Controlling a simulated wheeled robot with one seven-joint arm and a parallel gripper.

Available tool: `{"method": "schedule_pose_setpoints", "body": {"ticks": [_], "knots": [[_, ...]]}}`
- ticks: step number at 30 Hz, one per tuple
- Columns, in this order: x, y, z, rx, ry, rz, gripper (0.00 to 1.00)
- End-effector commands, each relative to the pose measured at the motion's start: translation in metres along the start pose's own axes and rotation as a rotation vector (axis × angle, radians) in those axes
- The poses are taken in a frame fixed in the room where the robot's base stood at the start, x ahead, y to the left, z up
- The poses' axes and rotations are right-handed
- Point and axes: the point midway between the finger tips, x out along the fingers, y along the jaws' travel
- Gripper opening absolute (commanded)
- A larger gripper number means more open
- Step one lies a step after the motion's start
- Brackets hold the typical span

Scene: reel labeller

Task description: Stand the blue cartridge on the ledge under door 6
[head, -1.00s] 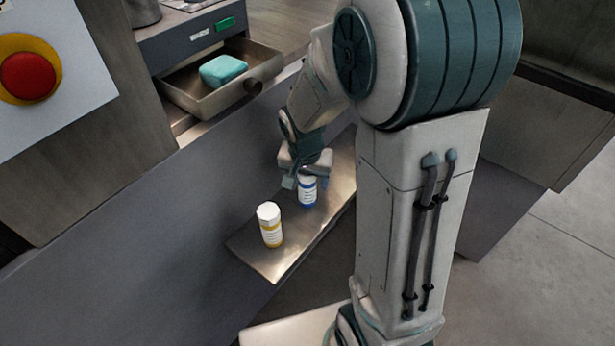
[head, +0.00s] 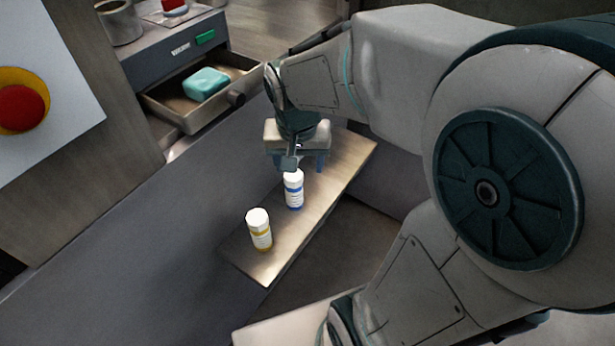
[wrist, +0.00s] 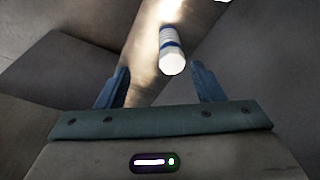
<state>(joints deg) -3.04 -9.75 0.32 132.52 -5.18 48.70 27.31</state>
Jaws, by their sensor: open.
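The blue cartridge (head: 294,192), a white-capped bottle with blue bands, stands upright on the metal ledge (head: 334,182). In the wrist view the cartridge (wrist: 172,52) stands ahead of the open fingers, a little right of the middle between them. My gripper (head: 300,163) is open and empty, just behind and above the cartridge in the head view. No finger is seen touching it. A door numbered 6 cannot be made out.
A yellow-banded cartridge (head: 259,229) stands on the same ledge, nearer its front end. An open drawer (head: 192,122) holding a teal block (head: 207,84) is beyond. A red button (head: 22,108) is at left. The ledge's far part is bare.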

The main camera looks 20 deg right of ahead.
Motion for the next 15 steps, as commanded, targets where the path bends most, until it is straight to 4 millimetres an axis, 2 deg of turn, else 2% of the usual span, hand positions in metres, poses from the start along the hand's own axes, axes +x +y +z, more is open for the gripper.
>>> {"method": "schedule_pose_setpoints", "body": {"ticks": [3, 7, 10, 15], "knots": [[-0.011, 0.017, 0.031, -0.135, 0.001, -0.028, 0.61], [-0.017, 0.028, 0.058, -0.262, 0.000, -0.053, 0.61], [-0.018, 0.033, 0.070, -0.325, 0.001, -0.065, 0.61], [-0.018, 0.035, 0.076, -0.357, 0.000, -0.071, 0.61]]}}
